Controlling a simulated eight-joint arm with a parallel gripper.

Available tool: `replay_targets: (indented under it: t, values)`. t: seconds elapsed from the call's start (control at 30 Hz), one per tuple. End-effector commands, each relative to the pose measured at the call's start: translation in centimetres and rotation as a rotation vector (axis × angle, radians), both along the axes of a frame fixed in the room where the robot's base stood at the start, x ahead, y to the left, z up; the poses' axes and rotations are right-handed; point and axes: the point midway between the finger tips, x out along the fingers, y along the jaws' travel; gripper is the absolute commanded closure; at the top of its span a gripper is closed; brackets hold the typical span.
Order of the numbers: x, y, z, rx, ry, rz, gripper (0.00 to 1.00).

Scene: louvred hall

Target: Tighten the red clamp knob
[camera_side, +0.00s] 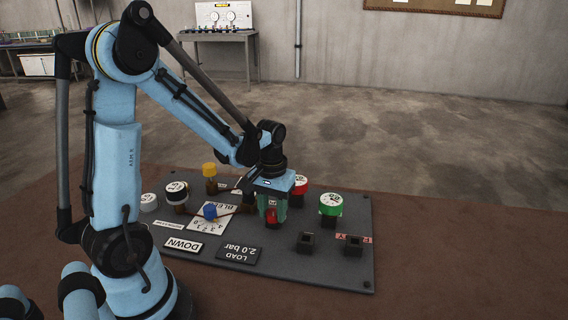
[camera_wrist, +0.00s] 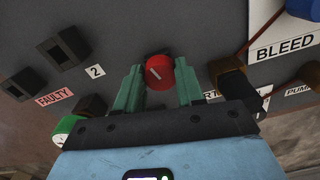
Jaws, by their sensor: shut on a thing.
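The red clamp knob (camera_wrist: 160,72) has a white pointer line on its face and stands on the dark panel. In the wrist view my gripper (camera_wrist: 158,80) has its two green fingers on either side of the knob, shut on it. In the side view the red knob (camera_side: 271,216) shows low between the fingers of my gripper (camera_side: 271,212), which points down at the panel. The fingers hide part of the knob there.
The panel (camera_side: 320,270) carries a green-capped gauge (camera_side: 331,204), a red-rimmed gauge (camera_side: 299,185) behind my gripper, a yellow knob (camera_side: 209,170) and a blue knob (camera_side: 210,211). Two black square sockets (camera_side: 305,243) stand at the front right. The DOWN label (camera_side: 184,245) lies flat.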

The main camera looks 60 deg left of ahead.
Motion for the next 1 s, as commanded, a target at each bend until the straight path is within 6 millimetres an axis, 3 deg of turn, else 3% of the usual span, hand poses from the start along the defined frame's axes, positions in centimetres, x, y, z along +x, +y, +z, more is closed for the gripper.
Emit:
replay_targets:
  t: [0.3, 0.7, 0.73, 0.87, 1.0]
  values:
    - [-0.03, 0.05, 0.03, 0.0, 0.0, -0.258, 0.93]
    - [-0.03, 0.06, 0.04, -0.001, 0.001, -0.299, 0.93]
    - [-0.03, 0.05, 0.03, -0.001, 0.001, -0.299, 0.58]
    - [-0.03, 0.05, 0.03, 0.0, 0.0, -0.298, 0.38]
    - [-0.03, 0.06, 0.02, 0.0, 0.0, -0.297, 0.37]
